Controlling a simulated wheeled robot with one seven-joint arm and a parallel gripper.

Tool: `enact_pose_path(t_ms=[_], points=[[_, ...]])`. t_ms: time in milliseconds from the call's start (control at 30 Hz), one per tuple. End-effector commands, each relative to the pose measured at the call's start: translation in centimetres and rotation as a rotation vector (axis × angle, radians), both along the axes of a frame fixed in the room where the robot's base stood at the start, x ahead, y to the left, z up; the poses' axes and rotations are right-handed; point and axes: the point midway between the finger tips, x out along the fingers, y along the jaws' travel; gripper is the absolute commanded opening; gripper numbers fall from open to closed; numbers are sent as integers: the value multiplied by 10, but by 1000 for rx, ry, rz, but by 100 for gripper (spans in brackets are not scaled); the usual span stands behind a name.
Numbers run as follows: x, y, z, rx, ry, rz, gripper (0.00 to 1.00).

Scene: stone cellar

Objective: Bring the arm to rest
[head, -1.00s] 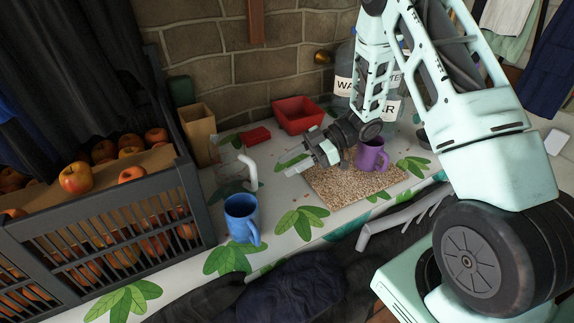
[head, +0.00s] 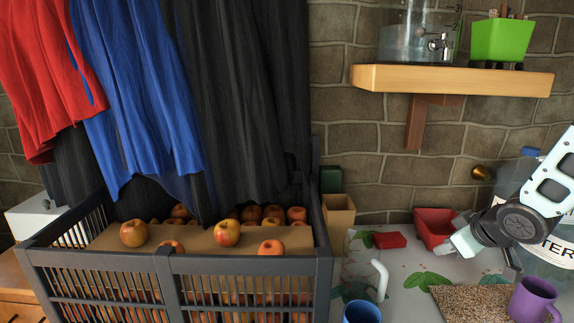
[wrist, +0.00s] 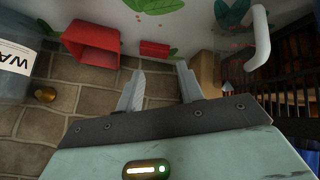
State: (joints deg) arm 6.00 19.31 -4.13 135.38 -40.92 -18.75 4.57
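My gripper (head: 462,242) is at the right of the head view, in front of the red bin and above the counter. In the wrist view its two pale fingers (wrist: 160,88) stand apart with nothing between them, so it is open and empty. A purple mug (head: 534,301) stands below and to the right of it by the speckled mat (head: 468,303). The gripper is apart from the mug. Most of my arm is cut off at the right edge.
A red bin (head: 430,222) and a small red block (head: 390,240) are close to the gripper. A blue mug (head: 362,313), a white bent tube (head: 380,278), an apple crate (head: 322,285) and a water container (head: 546,262) stand around. A wooden shelf (head: 450,79) is above.

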Motion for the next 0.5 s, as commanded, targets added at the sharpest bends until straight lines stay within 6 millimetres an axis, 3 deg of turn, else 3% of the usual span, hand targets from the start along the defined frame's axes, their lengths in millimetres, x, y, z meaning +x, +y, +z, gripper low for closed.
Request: enact_pose_path(t_ms=[167, 367, 500], points=[[-75, 7, 14, 32, 211, -277, 37], [-164, 40, 19, 145, 469, -467, 37], [-190, 107, 35, 102, 553, -288, 37]])
